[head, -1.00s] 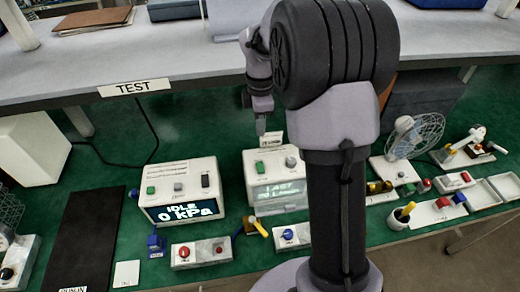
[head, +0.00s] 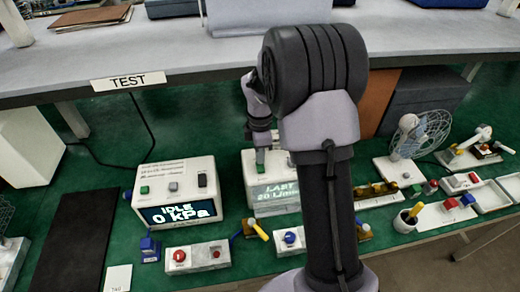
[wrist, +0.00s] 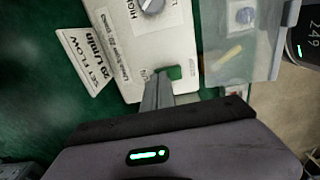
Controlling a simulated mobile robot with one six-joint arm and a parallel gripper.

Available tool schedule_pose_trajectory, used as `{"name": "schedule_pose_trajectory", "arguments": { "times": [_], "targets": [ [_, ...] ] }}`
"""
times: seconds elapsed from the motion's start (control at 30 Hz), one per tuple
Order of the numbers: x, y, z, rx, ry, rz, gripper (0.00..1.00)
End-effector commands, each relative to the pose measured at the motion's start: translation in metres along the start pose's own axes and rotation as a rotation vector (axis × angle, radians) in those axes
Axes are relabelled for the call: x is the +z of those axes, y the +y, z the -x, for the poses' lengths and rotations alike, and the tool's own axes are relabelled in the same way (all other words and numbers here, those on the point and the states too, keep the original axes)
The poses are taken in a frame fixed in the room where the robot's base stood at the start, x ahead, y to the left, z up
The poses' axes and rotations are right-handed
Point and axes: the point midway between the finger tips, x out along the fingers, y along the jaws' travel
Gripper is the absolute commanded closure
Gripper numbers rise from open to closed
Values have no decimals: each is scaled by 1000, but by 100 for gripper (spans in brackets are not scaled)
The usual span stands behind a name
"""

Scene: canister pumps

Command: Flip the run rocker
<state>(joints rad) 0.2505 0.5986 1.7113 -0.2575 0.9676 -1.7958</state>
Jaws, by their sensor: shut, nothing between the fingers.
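The right canister pump (head: 252,190) is a white box with a display reading "LAST" and a flow figure. In the wrist view its top panel (wrist: 133,52) carries a green control (wrist: 174,72) and a grey knob (wrist: 150,5) near the word "HIGH". I cannot read a run label beside the green control. My gripper (wrist: 158,92) is shut and empty, its fingertips right beside the green control; contact cannot be told. In the head view my gripper (head: 260,157) is over the pump's top, and my arm hides part of the pump.
The left pump (head: 176,188) has a lit "IDLE 0 kPa" display, a green button, a grey knob and a black rocker (head: 203,181). A red-button box (head: 197,257) and a yellow-handled part (head: 257,229) stand in front.

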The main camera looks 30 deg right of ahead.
Motion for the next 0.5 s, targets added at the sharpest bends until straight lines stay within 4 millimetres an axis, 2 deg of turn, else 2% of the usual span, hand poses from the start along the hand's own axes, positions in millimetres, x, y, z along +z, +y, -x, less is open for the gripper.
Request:
{"name": "schedule_pose_trajectory", "arguments": {
  "times": [0.5],
  "targets": [
    [0,1,-6,0,0,-1,100]
  ]
}}
